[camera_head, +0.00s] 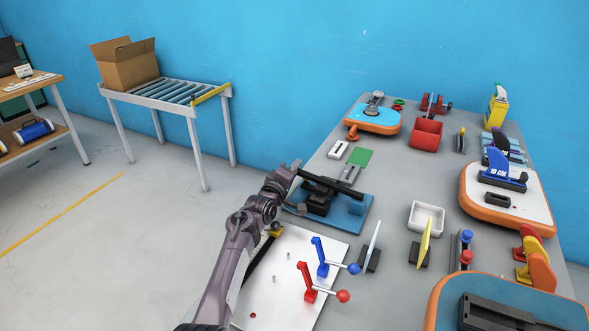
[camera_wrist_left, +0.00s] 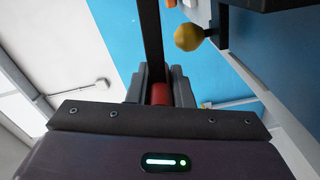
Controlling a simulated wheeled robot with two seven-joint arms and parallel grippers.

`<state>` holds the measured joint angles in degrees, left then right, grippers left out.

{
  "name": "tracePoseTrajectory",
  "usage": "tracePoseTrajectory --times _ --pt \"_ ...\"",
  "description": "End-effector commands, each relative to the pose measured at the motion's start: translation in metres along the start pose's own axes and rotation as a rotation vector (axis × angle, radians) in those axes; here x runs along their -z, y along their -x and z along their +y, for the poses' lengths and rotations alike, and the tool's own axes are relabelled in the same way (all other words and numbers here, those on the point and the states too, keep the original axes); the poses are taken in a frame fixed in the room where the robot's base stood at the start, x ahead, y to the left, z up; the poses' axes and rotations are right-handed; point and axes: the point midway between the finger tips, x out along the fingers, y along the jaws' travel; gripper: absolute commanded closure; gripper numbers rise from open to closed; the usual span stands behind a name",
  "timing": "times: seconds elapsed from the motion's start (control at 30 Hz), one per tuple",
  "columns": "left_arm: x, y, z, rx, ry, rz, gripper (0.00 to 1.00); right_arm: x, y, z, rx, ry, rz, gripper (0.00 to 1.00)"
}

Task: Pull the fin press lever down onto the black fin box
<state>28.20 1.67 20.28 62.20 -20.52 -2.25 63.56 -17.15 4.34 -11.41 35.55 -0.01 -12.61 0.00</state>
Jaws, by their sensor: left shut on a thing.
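The fin press has a blue base (camera_head: 345,218) at the near left of the grey bench. Its black lever (camera_head: 333,186) reaches left over the base, nearly level in the head view. A black block (camera_head: 318,204), apparently the fin box, sits under the lever and is partly covered. My left gripper (camera_head: 296,172) is at the lever's left end. In the left wrist view, the left gripper (camera_wrist_left: 158,90) is shut on the lever's red grip (camera_wrist_left: 160,94), with the black lever bar (camera_wrist_left: 151,40) running up from it. I cannot tell whether the lever touches the block. My right gripper is out of view.
A white plate (camera_head: 270,300) with red (camera_head: 308,288) and blue (camera_head: 320,258) toggle levers lies nearest. A yellow knob (camera_head: 276,229) is beside my arm. Upright fins and a white tray (camera_head: 426,217) stand right of the press. Open floor (camera_head: 120,210) lies left.

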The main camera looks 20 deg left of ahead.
Motion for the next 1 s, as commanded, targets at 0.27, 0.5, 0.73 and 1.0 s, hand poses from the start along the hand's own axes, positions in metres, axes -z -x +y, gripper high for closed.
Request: tracePoseTrajectory --times 0.27,0.5,0.73,1.0 --pt "0.001 0.000 0.001 -0.001 0.000 0.001 1.00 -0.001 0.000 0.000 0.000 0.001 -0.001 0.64" --pt "0.001 0.000 0.001 -0.001 -0.001 0.001 0.59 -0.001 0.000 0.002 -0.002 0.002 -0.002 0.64" --pt "0.000 0.001 0.000 0.000 -0.001 0.001 0.59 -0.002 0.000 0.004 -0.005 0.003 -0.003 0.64" --pt "0.000 0.029 -0.001 0.001 -0.002 0.001 0.59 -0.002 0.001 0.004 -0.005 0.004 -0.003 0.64"
